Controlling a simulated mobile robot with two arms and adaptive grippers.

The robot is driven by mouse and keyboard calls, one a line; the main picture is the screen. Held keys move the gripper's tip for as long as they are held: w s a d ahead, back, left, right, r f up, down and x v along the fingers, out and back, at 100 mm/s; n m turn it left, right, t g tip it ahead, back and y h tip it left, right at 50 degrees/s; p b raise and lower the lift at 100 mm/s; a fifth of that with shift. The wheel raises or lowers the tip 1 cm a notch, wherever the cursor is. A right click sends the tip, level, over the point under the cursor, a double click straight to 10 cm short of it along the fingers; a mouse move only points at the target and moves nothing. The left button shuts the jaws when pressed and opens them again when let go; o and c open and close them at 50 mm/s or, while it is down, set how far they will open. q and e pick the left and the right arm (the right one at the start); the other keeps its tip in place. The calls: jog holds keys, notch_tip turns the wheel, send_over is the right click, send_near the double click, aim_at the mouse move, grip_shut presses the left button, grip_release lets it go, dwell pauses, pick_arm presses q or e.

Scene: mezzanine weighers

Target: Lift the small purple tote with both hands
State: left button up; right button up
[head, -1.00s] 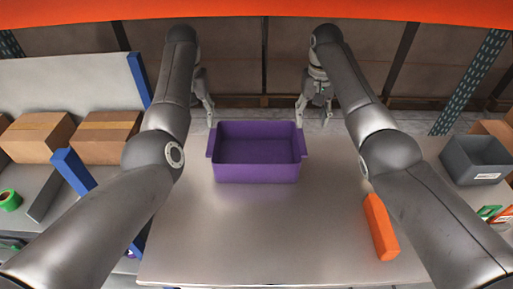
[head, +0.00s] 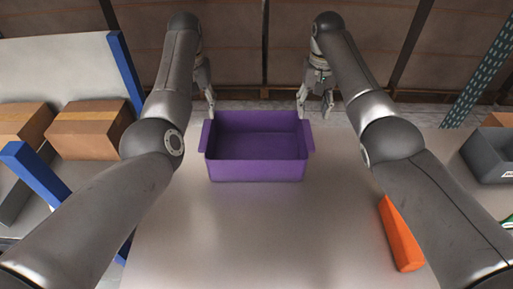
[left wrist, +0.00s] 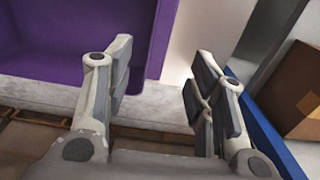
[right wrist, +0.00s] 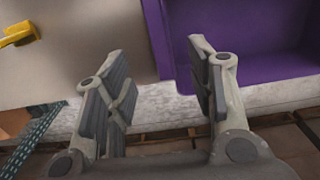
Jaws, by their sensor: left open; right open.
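The small purple tote (head: 257,170) stands upright and empty on the table, with a lip at each side. My left gripper (head: 209,98) is open near its far left corner. In the left wrist view the tote's side wall (left wrist: 163,40) lines up with the gap between the open fingers (left wrist: 160,88). My right gripper (head: 314,102) is open near the far right corner. In the right wrist view the tote's side wall (right wrist: 158,40) lines up between its open fingers (right wrist: 160,78). I cannot see either gripper touching the tote.
Cardboard boxes (head: 88,130) and blue posts (head: 126,70) stand at the left. A grey bin (head: 486,156) is at the right edge. The table (head: 260,235) in front of the tote is clear.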

aim_at(205, 133)
pick_arm(q)
jog(key=shift+s+f, duration=0.1)
jog(key=shift+f, duration=0.25)
pick_arm(e)
jog(key=shift+s+f, duration=0.1)
jog(key=shift+f, duration=0.2)
pick_arm(q)
notch_tip(205, 133, down, 10)
jog(key=shift+f, duration=0.15)
pick_arm(e)
notch_tip(205, 133, down, 10)
jog(key=shift+f, duration=0.15)
pick_arm(q)
grip_shut()
pick_arm(e)
grip_shut()
pick_arm(q)
jog(key=shift+w, duration=0.2)
pick_arm(e)
jog(key=shift+w, duration=0.2)
